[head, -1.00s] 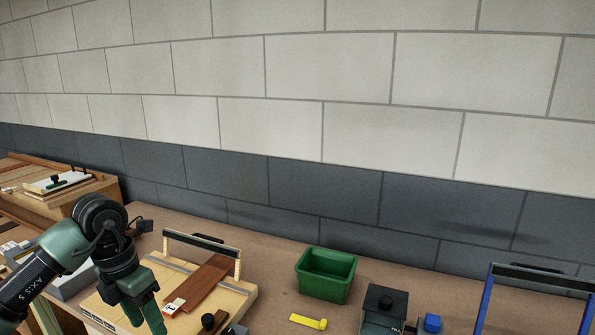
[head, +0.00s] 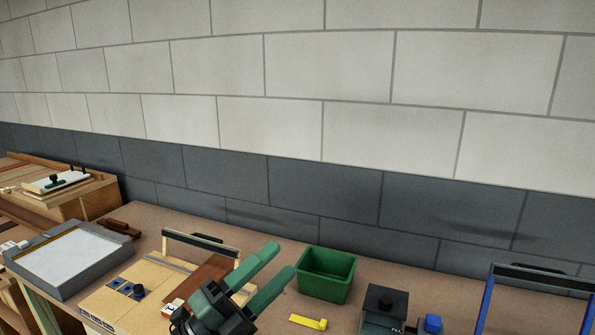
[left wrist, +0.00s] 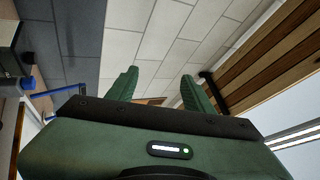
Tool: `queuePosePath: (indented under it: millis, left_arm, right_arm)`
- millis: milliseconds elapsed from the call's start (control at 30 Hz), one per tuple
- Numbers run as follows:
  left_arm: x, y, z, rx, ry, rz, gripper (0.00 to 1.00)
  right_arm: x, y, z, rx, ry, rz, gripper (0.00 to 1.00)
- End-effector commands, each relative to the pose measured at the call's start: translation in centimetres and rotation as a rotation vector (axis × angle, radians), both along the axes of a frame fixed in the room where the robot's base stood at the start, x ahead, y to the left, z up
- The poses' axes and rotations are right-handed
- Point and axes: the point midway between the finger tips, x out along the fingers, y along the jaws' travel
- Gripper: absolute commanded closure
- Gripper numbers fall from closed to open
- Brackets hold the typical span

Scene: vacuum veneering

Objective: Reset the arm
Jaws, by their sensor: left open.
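My left gripper (head: 281,259) is low in the middle of the head view, with its two green fingers spread and pointing up and to the right. Nothing is between them. The left wrist view also shows the spread, empty fingers (left wrist: 160,88), with the block wall beyond. The gripper overlaps the right part of the light wooden board (head: 108,299) and a reddish-brown veneer sheet (head: 208,277) in the head view. The rest of the left arm is out of the head view. My right gripper does not show.
A green bin (head: 326,275) stands just right of the fingers. A grey tray (head: 70,258) is at left. The bench (head: 265,238) is clear towards the wall.

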Motion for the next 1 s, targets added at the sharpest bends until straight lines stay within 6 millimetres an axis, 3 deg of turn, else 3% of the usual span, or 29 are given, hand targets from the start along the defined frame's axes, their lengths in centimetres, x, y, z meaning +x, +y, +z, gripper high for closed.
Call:
queuePosePath:
  millis: [133,200,267,400,500,600,800,1000]
  left_arm:
    - [2.3,7.0,-3.9,-0.342,0.346,0.274,0.48]
    - [2.4,10.4,-7.7,-0.468,0.533,0.406,0.48]
    - [1.7,12.8,-11.6,-0.556,0.698,0.515,0.48]
    - [-2.4,16.5,-20.7,-0.69,1.066,0.731,0.48]
    - [-6.8,17.6,-26.1,-0.736,1.305,0.854,0.48]
    - [-11.0,17.8,-29.8,-0.752,1.496,0.943,0.48]
    - [-18.3,17.5,-34.1,-0.746,1.78,1.059,0.48]
    - [-24.6,16.6,-36.1,-0.713,2.007,1.135,0.48]
  right_arm:
    - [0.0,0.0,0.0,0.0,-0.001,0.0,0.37]
    - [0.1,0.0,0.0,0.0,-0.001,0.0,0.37]
    - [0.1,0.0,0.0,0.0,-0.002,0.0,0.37]
    - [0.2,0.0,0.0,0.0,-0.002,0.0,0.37]
    - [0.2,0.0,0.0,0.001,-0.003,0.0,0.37]
    - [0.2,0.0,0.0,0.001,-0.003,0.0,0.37]
    - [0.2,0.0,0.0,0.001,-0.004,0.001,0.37]
    - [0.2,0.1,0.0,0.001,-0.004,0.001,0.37]
